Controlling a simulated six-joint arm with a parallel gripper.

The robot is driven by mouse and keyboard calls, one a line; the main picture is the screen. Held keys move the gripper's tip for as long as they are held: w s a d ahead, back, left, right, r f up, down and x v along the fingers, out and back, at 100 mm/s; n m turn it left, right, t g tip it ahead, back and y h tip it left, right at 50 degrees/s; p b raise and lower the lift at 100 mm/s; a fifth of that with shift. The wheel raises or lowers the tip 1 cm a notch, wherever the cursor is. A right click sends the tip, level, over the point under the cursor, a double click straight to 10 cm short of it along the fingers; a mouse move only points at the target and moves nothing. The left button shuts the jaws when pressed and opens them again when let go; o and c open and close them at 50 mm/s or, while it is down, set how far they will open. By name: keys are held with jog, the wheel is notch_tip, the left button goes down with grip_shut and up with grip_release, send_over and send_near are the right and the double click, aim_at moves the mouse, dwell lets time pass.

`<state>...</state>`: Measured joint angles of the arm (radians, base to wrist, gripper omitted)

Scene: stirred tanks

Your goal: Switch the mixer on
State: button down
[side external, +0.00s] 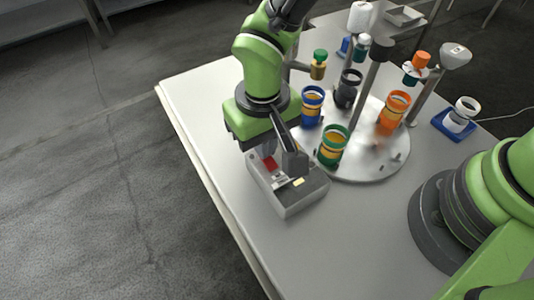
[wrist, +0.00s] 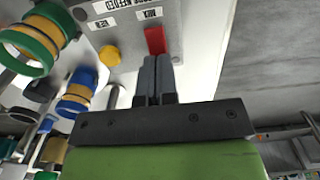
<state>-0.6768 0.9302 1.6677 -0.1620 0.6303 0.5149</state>
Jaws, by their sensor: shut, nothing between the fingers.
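A grey control box (side external: 302,197) sits near the table's left edge in the side view. Its red switch (side external: 270,163) shows just below my gripper (side external: 268,150). In the wrist view the red switch (wrist: 155,40) lies under a label reading MIX, right at the tips of my shut, empty gripper (wrist: 157,60). I cannot tell whether the tips touch it. A yellow knob (wrist: 110,55) is to its left, near a label reading VIEW. The mixer stand has a round pale plate (side external: 365,170) with several coloured cups around a central post (side external: 368,85).
A green-rimmed cup (side external: 333,146) and a blue-rimmed cup (side external: 312,105) stand close to my wrist. An orange cup (side external: 394,108) is farther right. A white cup (side external: 462,114) stands on a blue base. The table's front-left part is clear.

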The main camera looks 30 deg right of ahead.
jog(key=shift+f, duration=0.3)
jog(key=shift+r, duration=3.55)
jog(key=d+r+m+t+y, duration=0.1)
jog(key=d+r, duration=0.5)
jog(key=r, duration=0.4)
jog(key=s+d+r+m+t+y, duration=0.1)
jog(key=s+d+r+m+t, duration=0.2)
jog(key=s+d, duration=0.9)
notch_tip(320, 180, up, 6)
jog(key=d+t, duration=0.1)
jog(key=t, duration=0.2)
jog(key=shift+s, duration=0.35)
jog(key=shift+w, duration=0.1)
